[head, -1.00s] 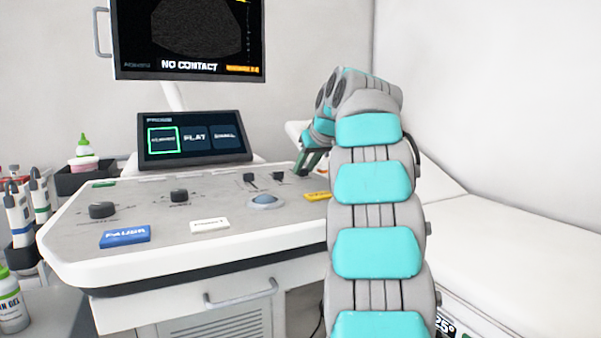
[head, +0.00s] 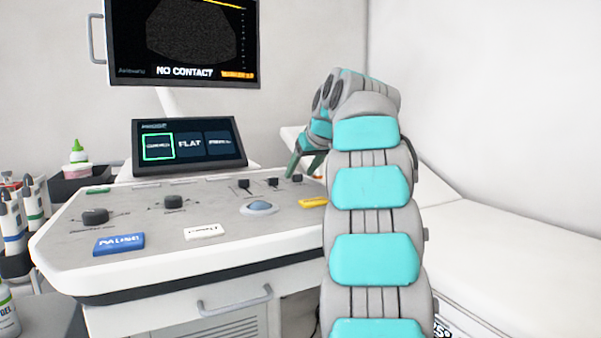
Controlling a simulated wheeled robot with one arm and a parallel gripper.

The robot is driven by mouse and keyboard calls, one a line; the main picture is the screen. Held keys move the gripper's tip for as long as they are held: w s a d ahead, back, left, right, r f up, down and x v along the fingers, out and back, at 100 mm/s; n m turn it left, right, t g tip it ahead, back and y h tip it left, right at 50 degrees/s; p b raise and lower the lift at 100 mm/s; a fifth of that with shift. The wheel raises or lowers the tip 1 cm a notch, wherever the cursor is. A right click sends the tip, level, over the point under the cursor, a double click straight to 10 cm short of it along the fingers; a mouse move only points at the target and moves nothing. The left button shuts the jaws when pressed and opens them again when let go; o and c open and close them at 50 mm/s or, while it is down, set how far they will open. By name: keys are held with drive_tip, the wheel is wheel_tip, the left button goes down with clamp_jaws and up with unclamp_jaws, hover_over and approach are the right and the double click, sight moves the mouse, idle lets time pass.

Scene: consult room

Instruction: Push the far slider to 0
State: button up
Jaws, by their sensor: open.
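Several controls sit on the console's sloped panel (head: 130,215). Three small black slider caps stand in a row at its right rear: a left one (head: 244,184), a middle one (head: 272,183) and a right one (head: 297,178). The right one is farthest along the row and closest to my gripper. My gripper (head: 303,173) is open and empty, its dark green fingers pointing down over the panel's right rear, just behind or above the right cap. I cannot tell whether a finger touches it. Slider scale marks are too small to read.
A white couch (head: 490,240) lies to the right.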

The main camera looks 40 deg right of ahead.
drive_tip(key=v, duration=0.6)
drive_tip(key=shift+s+r, duration=0.25)
